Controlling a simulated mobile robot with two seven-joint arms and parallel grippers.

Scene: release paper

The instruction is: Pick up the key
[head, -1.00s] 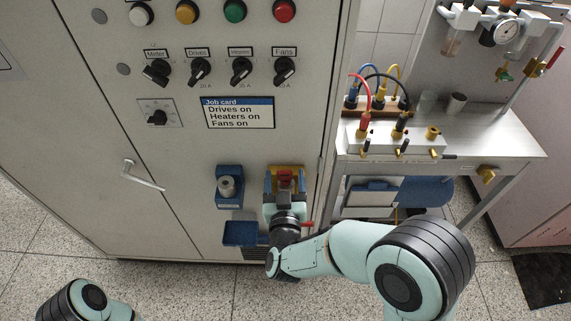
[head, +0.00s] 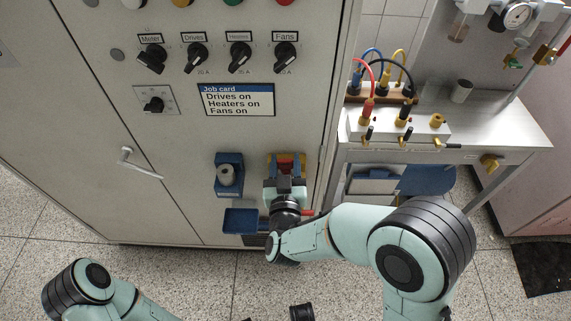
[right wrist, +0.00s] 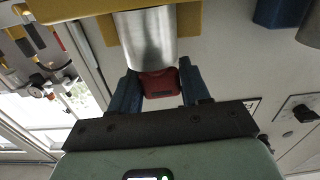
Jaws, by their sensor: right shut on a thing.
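The key is most likely the red piece (right wrist: 160,84) between the two fingers of my right gripper (right wrist: 159,76) in the right wrist view. It sits at the end of a silver cylinder (right wrist: 146,38) on a yellow mount (right wrist: 88,10). I cannot tell whether it is still seated in the cylinder. In the head view my right gripper (head: 286,180) is at the yellow mount (head: 273,160) low on the cabinet front and hides most of the red piece. This gripper is shut on the red piece.
Left of the mount are a blue holder with a grey cylinder (head: 227,175) and an empty-looking blue tray (head: 241,221) below it. The cabinet (head: 90,110) carries knobs and a job card (head: 237,101). A metal bench (head: 480,130) with cables stands at right.

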